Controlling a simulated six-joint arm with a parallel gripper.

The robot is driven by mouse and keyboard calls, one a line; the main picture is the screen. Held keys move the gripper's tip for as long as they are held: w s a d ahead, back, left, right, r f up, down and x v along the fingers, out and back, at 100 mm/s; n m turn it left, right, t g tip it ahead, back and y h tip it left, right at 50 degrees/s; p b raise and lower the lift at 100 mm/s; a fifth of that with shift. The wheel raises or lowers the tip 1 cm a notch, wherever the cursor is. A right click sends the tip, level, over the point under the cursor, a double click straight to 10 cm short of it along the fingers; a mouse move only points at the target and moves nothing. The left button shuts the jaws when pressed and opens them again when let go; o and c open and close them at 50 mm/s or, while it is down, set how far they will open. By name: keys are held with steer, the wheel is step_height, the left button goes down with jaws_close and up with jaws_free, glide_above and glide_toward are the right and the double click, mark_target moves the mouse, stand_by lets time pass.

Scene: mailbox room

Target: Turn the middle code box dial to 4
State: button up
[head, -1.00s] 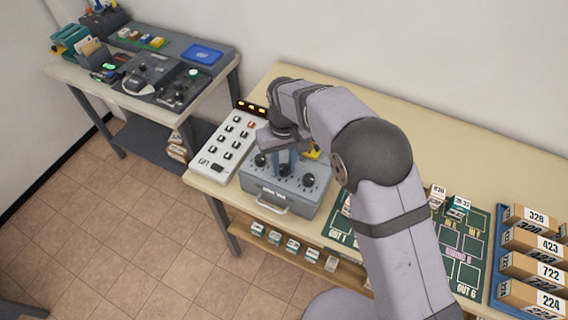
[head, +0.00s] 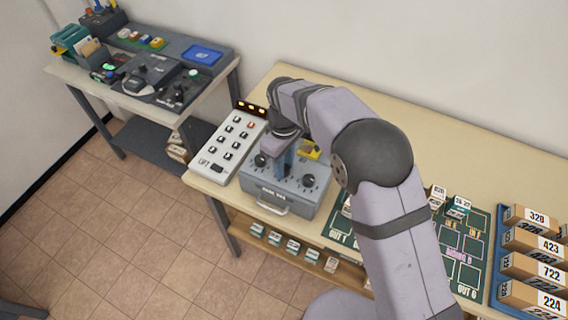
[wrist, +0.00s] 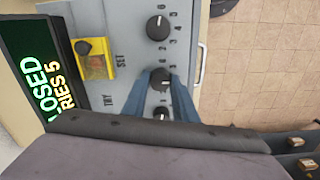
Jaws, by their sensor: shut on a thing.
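The grey code box (head: 284,196) stands on the near left part of the wooden table, with a handle on its front. In the wrist view its top (wrist: 188,15) carries a row of black dials. The middle dial (wrist: 159,82) is between the blue fingers of my gripper (wrist: 160,78), which is shut on it. The outer dials, one at the top (wrist: 157,27) and one at the bottom (wrist: 161,113) of the wrist view, are free. The middle dial's number marks are mostly hidden by the fingers. In the head view my gripper (head: 284,168) covers the middle dial.
A yellow switch (wrist: 95,61) with a black knob sits beside the dials, by the words SET and TRY. A white button panel (head: 228,148) stands left of the box. A green sign (wrist: 38,75) shows lit letters. Boxes and a green sorting mat (head: 462,250) lie right.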

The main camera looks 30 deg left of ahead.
stand_by(0.3)
steer(key=o, duration=1.1)
steer(key=shift+r, duration=0.15)
steer(key=shift+r+b, duration=1.25)
steer(key=shift+r, duration=2.35)
steer(key=w+d+m, duration=0.1)
steer(key=d+m, duration=0.6)
steer(key=d, duration=1.4)
steer(key=s+d+f+m, duration=0.1)
steer(key=s+d+m, duration=0.2)
steer(key=s+d, duration=0.1)
steer(key=s+d+f+m, duration=0.2)
steer(key=s+d+m, duration=0.1)
steer(key=s+d, duration=0.2)
steer(key=s+d+f+m, duration=0.2)
steer(key=s+d+m, duration=0.1)
steer(key=d, duration=0.5)
steer(key=shift+s+f, duration=0.15)
steer(key=shift+s, duration=0.75)
